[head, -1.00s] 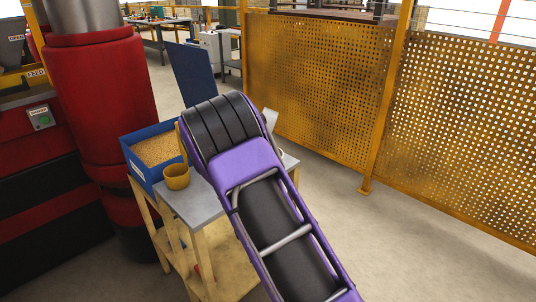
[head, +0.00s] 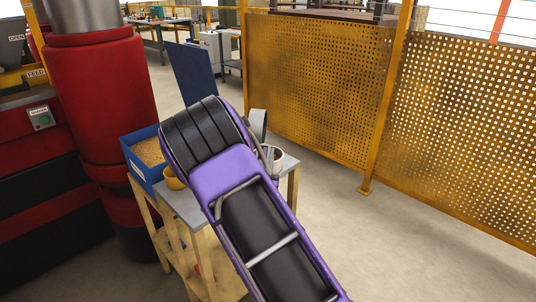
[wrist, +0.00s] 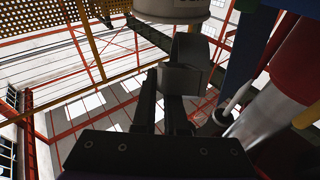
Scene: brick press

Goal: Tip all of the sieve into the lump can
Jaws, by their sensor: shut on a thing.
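My gripper (wrist: 180,100) shows in the wrist view, its dark fingers shut on a grey piece (wrist: 187,78) that I take for part of the sieve. The sieve's bowl and contents cannot be made out. A whitish round can (head: 276,156), likely the lump can, stands at the back right of the small table in the head view, partly behind my arm. A pale cylinder with dark lettering (wrist: 172,9) at the top of the wrist view, just past the fingers, may be this can. My purple arm hides the gripper's fingers in the head view.
A blue bin (head: 143,173) of tan grains and a partly hidden yellow cup (head: 174,182) stand at the left of the small table (head: 195,212). The red press (head: 105,110) is close on the left. A yellow mesh fence (head: 315,85) stands behind; the floor at right is clear.

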